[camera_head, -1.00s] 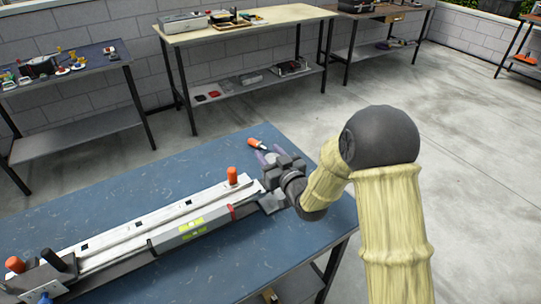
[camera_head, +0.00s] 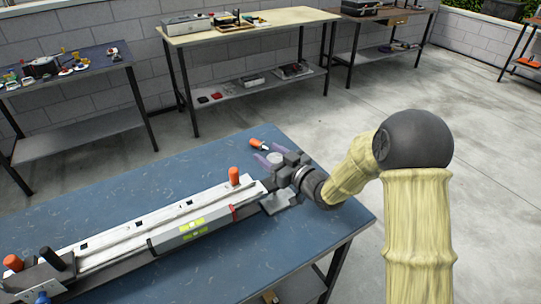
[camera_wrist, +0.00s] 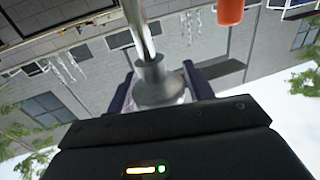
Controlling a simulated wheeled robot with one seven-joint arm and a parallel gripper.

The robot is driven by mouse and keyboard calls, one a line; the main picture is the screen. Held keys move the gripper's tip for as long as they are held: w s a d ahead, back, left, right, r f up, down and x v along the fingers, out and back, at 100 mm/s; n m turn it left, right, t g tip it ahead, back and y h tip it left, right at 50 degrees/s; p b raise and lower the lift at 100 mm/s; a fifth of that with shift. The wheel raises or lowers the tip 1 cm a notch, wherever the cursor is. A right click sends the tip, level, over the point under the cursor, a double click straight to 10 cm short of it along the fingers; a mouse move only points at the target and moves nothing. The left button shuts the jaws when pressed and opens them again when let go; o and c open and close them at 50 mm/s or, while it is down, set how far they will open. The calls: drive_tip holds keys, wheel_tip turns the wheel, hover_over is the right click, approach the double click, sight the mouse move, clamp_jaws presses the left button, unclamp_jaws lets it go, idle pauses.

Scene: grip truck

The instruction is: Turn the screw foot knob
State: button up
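The screw foot knob (camera_wrist: 158,82) is a pale metal, flared piece on a shiny threaded rod (camera_wrist: 138,28) in the wrist view. In the head view a pale round piece (camera_head: 275,157), apparently this foot, shows at the right end of the long white rail (camera_head: 125,225). My gripper (camera_head: 263,153) is there, its two purple fingers pointing left, one on each side of the round piece. In the wrist view the fingers (camera_wrist: 160,88) stand on both sides of the knob with small gaps visible, so the gripper looks open around it. Fingertip contact is hard to see.
An orange-handled tool (camera_head: 258,144) lies behind my gripper. Other workbenches (camera_head: 245,28) stand by the wall, with open floor between.

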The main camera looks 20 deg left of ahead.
drive_tip(key=shift+o, duration=0.7)
drive_tip(key=b+v, duration=0.1)
drive_tip(key=v, duration=1.6)
drive_tip(key=shift+d, duration=0.2)
drive_tip(key=shift+s+f, duration=0.1)
